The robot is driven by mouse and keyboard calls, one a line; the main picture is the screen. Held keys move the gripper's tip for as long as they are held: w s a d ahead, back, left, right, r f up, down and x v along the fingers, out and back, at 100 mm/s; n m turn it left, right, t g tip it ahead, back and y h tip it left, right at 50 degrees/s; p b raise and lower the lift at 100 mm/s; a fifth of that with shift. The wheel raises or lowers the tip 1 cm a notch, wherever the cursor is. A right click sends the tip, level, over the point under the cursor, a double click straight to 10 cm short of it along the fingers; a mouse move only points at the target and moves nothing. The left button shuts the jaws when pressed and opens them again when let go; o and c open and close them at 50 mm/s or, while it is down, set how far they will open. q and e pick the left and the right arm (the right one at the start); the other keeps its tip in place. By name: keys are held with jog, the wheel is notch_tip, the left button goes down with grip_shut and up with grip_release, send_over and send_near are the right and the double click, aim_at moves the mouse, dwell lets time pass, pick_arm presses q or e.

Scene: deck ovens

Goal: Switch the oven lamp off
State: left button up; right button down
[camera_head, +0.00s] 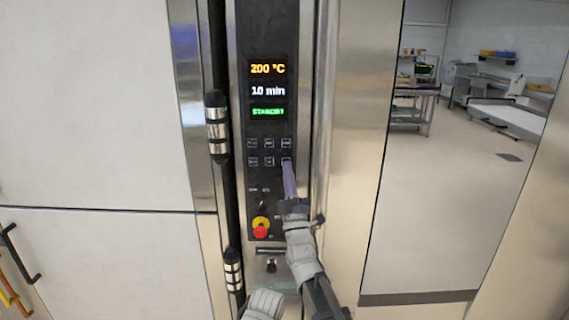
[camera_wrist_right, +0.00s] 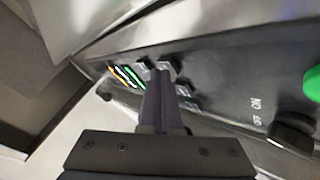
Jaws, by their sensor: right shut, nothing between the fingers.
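The dark oven control panel (camera_head: 275,185) stands upright in the head view, with two rows of small buttons (camera_head: 269,143) under its displays. My right gripper (camera_head: 287,167) is shut and empty, its tips over the lower right button (camera_head: 286,160). In the right wrist view the shut fingers (camera_wrist_right: 160,76) point in among the buttons (camera_wrist_right: 167,68); I cannot tell whether they touch one. The button labels are too small to read, so I cannot tell which is the lamp's.
Displays (camera_head: 268,69) read 200 °C, 10 min and a green STANDBY. Below the buttons are a black knob (camera_head: 262,203) and a red stop button (camera_head: 260,231). The wrist view shows an OFF/ON knob (camera_wrist_right: 291,134) and a green button (camera_wrist_right: 312,84). A vertical bar handle (camera_head: 217,130) stands left.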

pick_arm(q)
jog(key=shift+d, duration=0.1)
pick_arm(e)
jog(key=s, duration=0.5)
jog(key=shift+s+d, duration=0.1)
jog(key=shift+d, duration=0.05)
pick_arm(q)
jog(key=shift+c, duration=0.2)
grip_shut()
dwell(1.3)
